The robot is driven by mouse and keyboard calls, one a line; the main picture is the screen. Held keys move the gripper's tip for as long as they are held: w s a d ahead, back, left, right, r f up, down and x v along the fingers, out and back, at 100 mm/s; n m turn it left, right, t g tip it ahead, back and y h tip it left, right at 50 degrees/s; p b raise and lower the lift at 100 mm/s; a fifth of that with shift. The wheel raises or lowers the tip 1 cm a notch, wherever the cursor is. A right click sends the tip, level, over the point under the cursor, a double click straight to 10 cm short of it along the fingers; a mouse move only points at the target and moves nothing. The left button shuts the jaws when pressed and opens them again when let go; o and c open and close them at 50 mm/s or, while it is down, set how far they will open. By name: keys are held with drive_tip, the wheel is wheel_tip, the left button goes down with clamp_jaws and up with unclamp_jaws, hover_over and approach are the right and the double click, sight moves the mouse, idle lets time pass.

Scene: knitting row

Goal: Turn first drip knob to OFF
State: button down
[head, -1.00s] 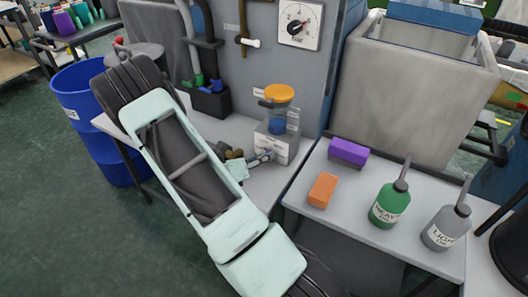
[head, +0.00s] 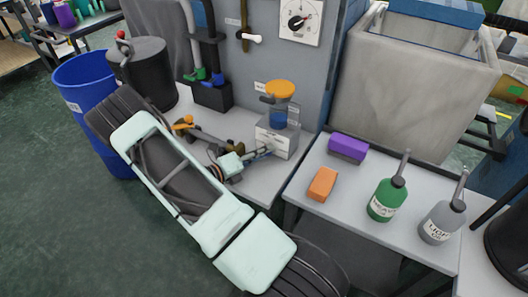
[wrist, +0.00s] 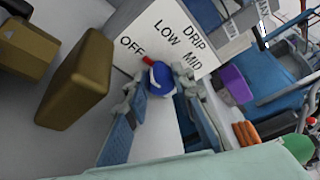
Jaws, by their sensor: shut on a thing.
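The drip box (head: 284,140) is a pale box with a blue reservoir and orange cap (head: 280,88), standing on the bench against the grey panel. In the wrist view its label plate (wrist: 185,28) reads DRIP, with OFF, LOW and MID around a blue knob (wrist: 160,84). The knob's red pointer (wrist: 149,61) points up and left, closest to OFF. My gripper (wrist: 160,92) is shut on the knob, with one finger on each side. In the head view my gripper (head: 262,153) is at the front of the box, and the knob is hard to make out.
A purple block (head: 348,147), an orange block (head: 323,184), a green bottle (head: 386,201) and a grey bottle (head: 441,222) stand on the right-hand table. A blue bin (head: 85,105) and black drum (head: 146,75) are at left. A brown block (wrist: 76,80) is near in the wrist view.

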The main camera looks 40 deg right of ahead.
drive_tip(key=c, duration=1.7)
unclamp_jaws()
drive_tip(key=shift+o, duration=0.2)
